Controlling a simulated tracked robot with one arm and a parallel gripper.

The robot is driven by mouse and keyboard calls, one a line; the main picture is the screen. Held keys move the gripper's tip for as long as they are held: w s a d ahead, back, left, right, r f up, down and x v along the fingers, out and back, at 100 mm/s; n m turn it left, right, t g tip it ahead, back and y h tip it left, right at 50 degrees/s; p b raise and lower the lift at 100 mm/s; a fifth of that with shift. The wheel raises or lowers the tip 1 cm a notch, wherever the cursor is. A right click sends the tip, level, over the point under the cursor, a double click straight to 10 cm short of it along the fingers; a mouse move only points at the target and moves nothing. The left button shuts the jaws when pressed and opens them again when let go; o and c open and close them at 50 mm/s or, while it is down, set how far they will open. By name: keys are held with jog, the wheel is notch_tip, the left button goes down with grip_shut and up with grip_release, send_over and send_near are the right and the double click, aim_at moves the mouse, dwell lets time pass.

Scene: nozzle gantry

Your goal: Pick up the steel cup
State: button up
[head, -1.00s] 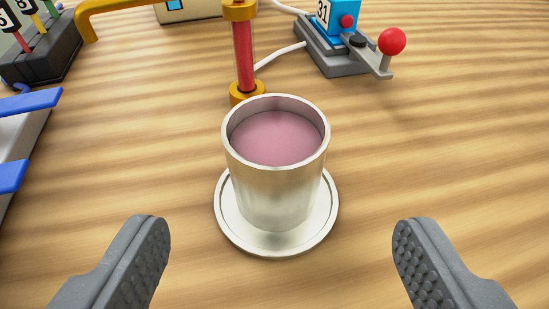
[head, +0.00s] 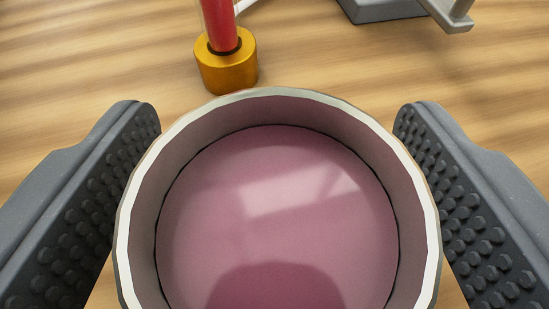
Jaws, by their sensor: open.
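The steel cup (head: 133,232) fills the lower middle of the head view, seen from above, with a pale rim and pink liquid (head: 280,215) inside. My gripper (head: 277,125) is open, with one dark studded finger on each side of the cup. The left finger is close to the cup's left wall and the right finger close to its right wall; I cannot tell whether either touches. The cup's lower body and the saucer under it are hidden from view.
A gold-based post with a red tube (head: 226,65) stands just behind the cup, slightly left. A grey base (head: 385,8) with a lever bracket (head: 450,14) is at the top right. The wooden table is clear to the left and right behind the cup.

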jog(key=shift+w, duration=0.1)
jog(key=shift+c, duration=0.3)
jog(key=c, duration=1.1)
jog(key=shift+o, duration=0.2)
jog(key=shift+r, duration=0.15)
